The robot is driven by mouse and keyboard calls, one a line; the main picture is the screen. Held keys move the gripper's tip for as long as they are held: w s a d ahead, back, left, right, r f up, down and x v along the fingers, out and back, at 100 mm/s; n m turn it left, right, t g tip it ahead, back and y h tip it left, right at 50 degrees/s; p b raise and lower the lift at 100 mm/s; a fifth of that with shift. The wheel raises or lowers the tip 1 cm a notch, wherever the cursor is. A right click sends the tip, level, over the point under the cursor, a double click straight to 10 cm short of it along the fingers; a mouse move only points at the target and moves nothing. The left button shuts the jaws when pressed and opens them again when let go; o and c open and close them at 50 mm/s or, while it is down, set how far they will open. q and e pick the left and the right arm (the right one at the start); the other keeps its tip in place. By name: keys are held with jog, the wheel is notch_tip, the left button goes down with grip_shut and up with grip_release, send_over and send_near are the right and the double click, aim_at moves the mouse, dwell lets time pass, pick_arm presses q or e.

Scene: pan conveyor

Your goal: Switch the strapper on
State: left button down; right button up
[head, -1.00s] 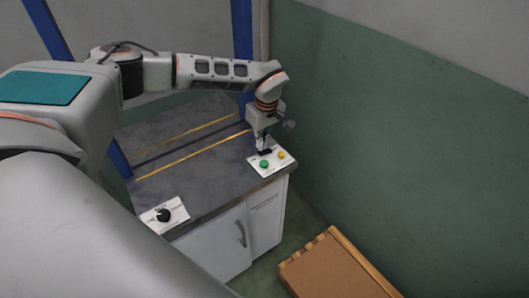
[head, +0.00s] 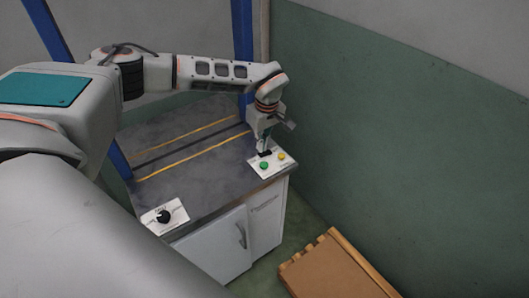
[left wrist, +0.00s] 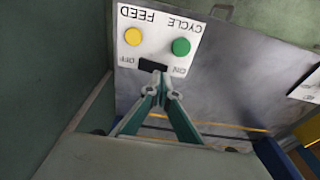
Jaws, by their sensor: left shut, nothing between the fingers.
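The strapper is a dark-topped table (head: 200,172) over a white cabinet. A white control panel (head: 283,165) sits at its right corner. In the left wrist view the panel (left wrist: 157,28) carries a green button (left wrist: 181,47) marked CYCLE, a yellow button (left wrist: 133,36) marked FEED, and a black switch (left wrist: 152,65) between OFF and ON labels. My left gripper (head: 265,150) points down at the black switch. In the left wrist view its closed fingertips (left wrist: 160,76) overlap the switch's ON-side edge, hiding part of it. I cannot tell whether they touch it. My right gripper is not in view.
A second white plate with a black knob (head: 164,216) sits at the table's front left corner. Blue posts (head: 242,45) stand behind. A green wall (head: 400,120) rises on the right. A brown wooden-edged box or pallet (head: 335,270) lies low at the front right.

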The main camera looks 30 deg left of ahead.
aim_at(262, 154)
pick_arm(q)
jog(key=shift+f+b, duration=0.35)
jog(key=shift+f, duration=0.75)
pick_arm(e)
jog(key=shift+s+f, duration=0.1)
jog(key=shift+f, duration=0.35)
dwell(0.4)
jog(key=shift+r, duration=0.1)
pick_arm(q)
notch_tip(262, 154, up, 5)
jog(key=p, duration=0.5)
jog(key=shift+r, duration=0.2)
jog(key=shift+r+p, duration=0.35)
jog(key=shift+p, duration=0.2)
jog(key=shift+r+p, duration=0.25)
jog(key=shift+p, duration=0.1)
jog(key=shift+r+p, duration=0.3)
jog(key=shift+f, duration=0.1)
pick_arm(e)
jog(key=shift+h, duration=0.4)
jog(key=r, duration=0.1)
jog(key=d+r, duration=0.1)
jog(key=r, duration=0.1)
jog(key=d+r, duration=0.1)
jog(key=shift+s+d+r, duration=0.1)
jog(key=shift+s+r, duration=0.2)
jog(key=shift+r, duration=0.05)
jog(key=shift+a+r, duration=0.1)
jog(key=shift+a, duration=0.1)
